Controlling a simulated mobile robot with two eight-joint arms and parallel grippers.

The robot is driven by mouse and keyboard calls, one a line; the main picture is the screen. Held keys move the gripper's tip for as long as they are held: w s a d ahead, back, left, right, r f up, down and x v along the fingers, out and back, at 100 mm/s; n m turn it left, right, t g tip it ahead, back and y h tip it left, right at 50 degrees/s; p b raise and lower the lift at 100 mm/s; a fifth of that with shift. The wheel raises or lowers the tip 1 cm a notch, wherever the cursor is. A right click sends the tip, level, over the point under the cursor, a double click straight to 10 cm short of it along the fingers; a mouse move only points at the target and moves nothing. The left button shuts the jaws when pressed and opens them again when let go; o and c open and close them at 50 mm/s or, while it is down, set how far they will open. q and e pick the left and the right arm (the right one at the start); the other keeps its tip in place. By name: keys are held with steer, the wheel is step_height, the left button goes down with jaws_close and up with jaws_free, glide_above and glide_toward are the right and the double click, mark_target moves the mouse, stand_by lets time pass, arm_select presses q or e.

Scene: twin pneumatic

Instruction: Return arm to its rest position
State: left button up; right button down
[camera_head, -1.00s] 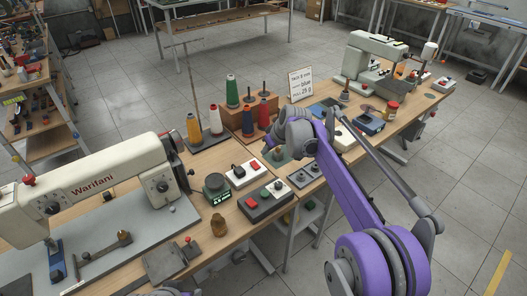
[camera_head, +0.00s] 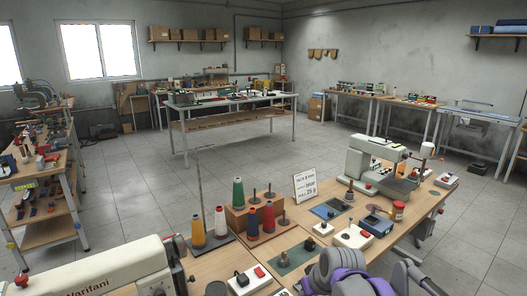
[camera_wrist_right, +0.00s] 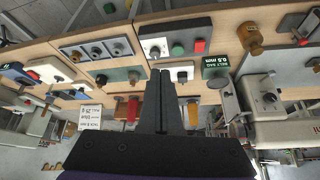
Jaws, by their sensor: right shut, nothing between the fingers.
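My right arm (camera_head: 345,275) shows only in part, as purple and grey links at the bottom edge of the head view, in front of the workbench. In the upside-down right wrist view, my right gripper (camera_wrist_right: 163,74) has its two dark fingers together with nothing between them. I see no clear contact with the bench items. The right fingers cannot be made out in the head view. My left gripper is not in view.
The workbench (camera_head: 215,265) holds a Warifani sewing machine (camera_head: 110,270) at left and another sewing machine (camera_head: 378,155) at right. Thread cones, including a green one (camera_head: 238,194), and a sign (camera_head: 304,186) stand between them. Open floor (camera_head: 130,185) lies beyond.

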steer(key=s+d+f+m+h, duration=0.1)
steer(key=s+d+f+m, duration=0.1)
steer(key=s, duration=1)
steer(key=s+d+f+m+h+p, duration=0.1)
steer(key=s+d+f, duration=0.4)
steer(key=s, duration=0.8)
steer(key=shift+f+m, duration=0.5)
steer(key=shift+f, duration=0.45)
